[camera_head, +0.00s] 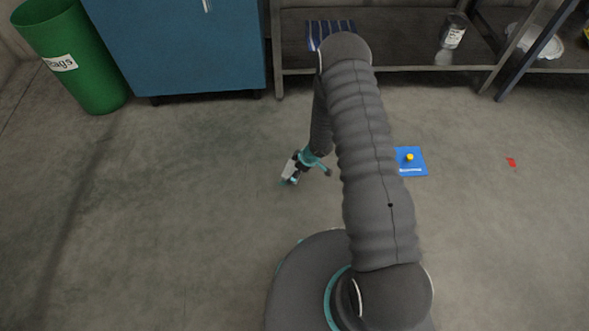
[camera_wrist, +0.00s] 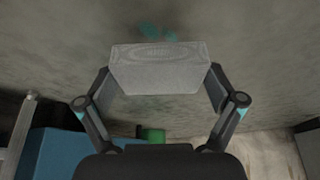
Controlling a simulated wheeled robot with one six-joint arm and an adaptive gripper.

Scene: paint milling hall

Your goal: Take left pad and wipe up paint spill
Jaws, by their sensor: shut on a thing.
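My gripper (camera_head: 298,169) is low over the floor, left of the arm's middle in the head view. It is shut on a pale grey pad (camera_head: 288,170), which hangs tilted between the fingers. In the wrist view the pad (camera_wrist: 160,68) spans the space between both fingers. A teal paint spill (camera_wrist: 154,32) lies on the concrete just beyond the pad's edge. In the head view only a small teal patch (camera_head: 284,183) shows by the pad's lower end. I cannot tell whether the pad touches the floor.
A blue square with a yellow knob (camera_head: 411,168) lies on the floor right of my arm. A small red piece (camera_head: 511,162) lies farther right. A green rags bin (camera_head: 75,60), blue cabinet (camera_head: 180,45) and metal shelf (camera_head: 390,45) stand behind. The left floor is clear.

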